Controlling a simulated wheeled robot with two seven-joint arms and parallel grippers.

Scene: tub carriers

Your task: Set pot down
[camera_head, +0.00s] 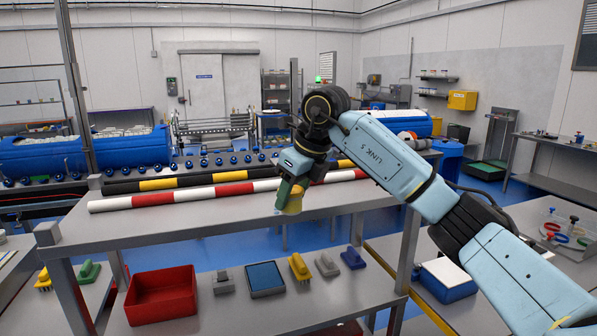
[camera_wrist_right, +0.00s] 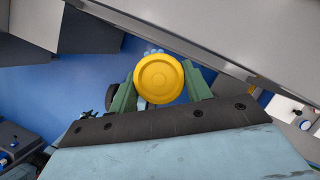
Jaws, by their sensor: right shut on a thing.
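A small yellow pot (camera_head: 294,201) is in my right gripper (camera_head: 289,193), in front of the table's upper shelf in the head view. In the right wrist view, the round yellow top of the pot (camera_wrist_right: 159,78) sits between the two green fingers of my right gripper (camera_wrist_right: 160,85), which is shut on it. Blue floor shows behind the pot there, so it is held in the air, clear of any surface. My left gripper is not in view.
The upper shelf (camera_head: 250,214) carries a red-white bar (camera_head: 190,196) and a black-yellow bar (camera_head: 158,184); its front is bare. Blue tubs (camera_head: 40,157) stand behind.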

